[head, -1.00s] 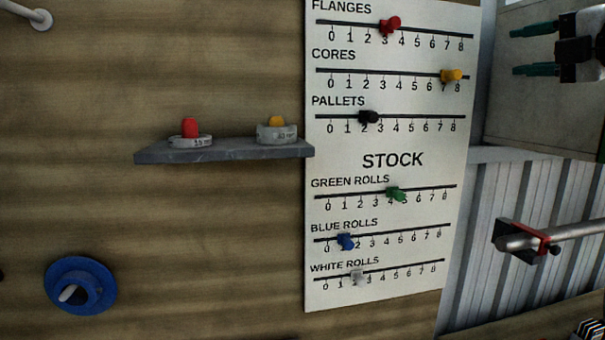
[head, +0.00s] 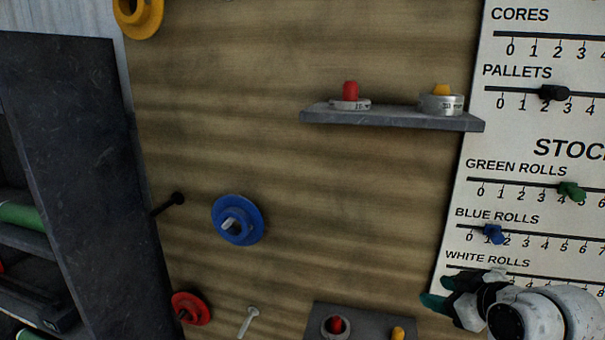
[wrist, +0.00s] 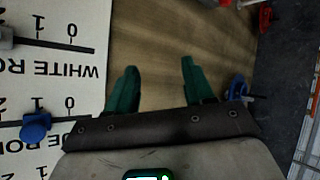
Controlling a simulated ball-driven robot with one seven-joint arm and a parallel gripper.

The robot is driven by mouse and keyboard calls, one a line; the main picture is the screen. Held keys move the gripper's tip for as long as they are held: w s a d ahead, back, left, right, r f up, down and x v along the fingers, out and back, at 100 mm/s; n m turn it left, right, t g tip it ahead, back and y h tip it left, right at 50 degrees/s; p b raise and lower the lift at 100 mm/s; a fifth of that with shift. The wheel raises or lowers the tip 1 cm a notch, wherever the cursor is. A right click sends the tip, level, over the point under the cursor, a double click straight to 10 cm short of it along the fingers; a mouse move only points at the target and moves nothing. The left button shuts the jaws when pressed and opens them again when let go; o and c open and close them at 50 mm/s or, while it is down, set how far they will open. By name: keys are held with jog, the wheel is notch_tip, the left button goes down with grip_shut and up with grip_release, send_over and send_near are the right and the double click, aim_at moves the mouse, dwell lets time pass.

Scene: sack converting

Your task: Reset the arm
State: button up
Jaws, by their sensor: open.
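My gripper (head: 442,292) is at the lower right of the head view, in front of the lower left part of the stock board (head: 500,140). In the wrist view its two green fingers (wrist: 158,88) stand apart with nothing between them, facing the wooden wall. The white rolls row is partly hidden by my gripper in the head view. My arm comes in from the lower right corner.
A shelf (head: 390,118) bears two grey rings with a red and a yellow plug. A blue flange (head: 238,220) and a red flange (head: 190,308) hang on the wooden wall. A dark rack (head: 85,170) stands at the left.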

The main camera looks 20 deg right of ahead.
jog(key=s+a+f+m+g+y, duration=0.1)
jog(key=s+a+f+g, duration=0.2)
jog(key=s+a+f, duration=0.5)
jog(key=s+a+f+m+g, duration=0.1)
jog(key=s+a+f+g, duration=0.3)
jog(key=a+f, duration=0.75)
jog(key=s+d+f+g+b, duration=0.2)
jog(key=s+f+b, duration=0.8)
jog(key=f, duration=0.6)
jog(key=shift+s+d+f+m+g, duration=0.2)
jog(key=shift+s+f+m+g, duration=0.15)
jog(key=shift+s+g, duration=0.45)
jog(key=shift+d, duration=0.1)
